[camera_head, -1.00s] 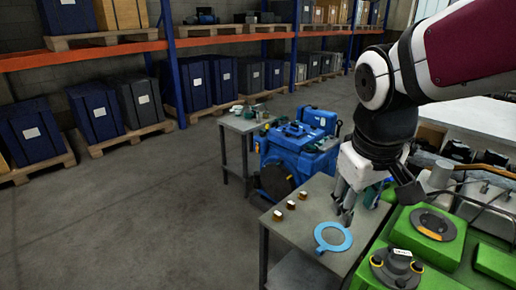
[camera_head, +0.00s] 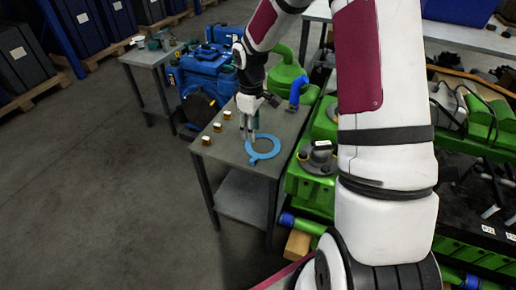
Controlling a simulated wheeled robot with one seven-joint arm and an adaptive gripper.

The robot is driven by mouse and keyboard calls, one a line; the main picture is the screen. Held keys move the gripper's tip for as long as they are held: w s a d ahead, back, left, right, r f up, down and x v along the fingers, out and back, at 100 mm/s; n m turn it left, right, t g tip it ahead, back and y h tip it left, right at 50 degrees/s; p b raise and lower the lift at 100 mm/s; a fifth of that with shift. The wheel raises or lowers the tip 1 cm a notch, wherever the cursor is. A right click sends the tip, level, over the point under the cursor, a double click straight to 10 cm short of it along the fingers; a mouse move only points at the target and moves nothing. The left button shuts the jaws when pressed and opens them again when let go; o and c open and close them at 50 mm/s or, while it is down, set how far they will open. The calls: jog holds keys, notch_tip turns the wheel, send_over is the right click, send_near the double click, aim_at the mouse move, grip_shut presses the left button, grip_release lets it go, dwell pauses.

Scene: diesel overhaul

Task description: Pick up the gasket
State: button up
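The gasket (camera_head: 264,156) is a flat light-blue ring with a small tab, lying on the grey table (camera_head: 225,156) near its front right edge. My gripper (camera_head: 250,140) points down just behind the ring's far rim, with its fingertips close to the ring. The fingers look apart, with nothing visible between them. Whether they touch the gasket is too small to tell.
Several small brown-and-white blocks (camera_head: 217,127) stand along the table's left edge. Green machinery (camera_head: 310,185) stands close on the right. A blue engine (camera_head: 212,70) and a second small table (camera_head: 150,55) are behind. The floor on the left is clear.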

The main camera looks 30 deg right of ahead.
aim_at(252, 160)
notch_tip(252, 160, down, 14)
jog(key=shift+a+r, duration=0.1)
dwell(0.5)
grip_shut()
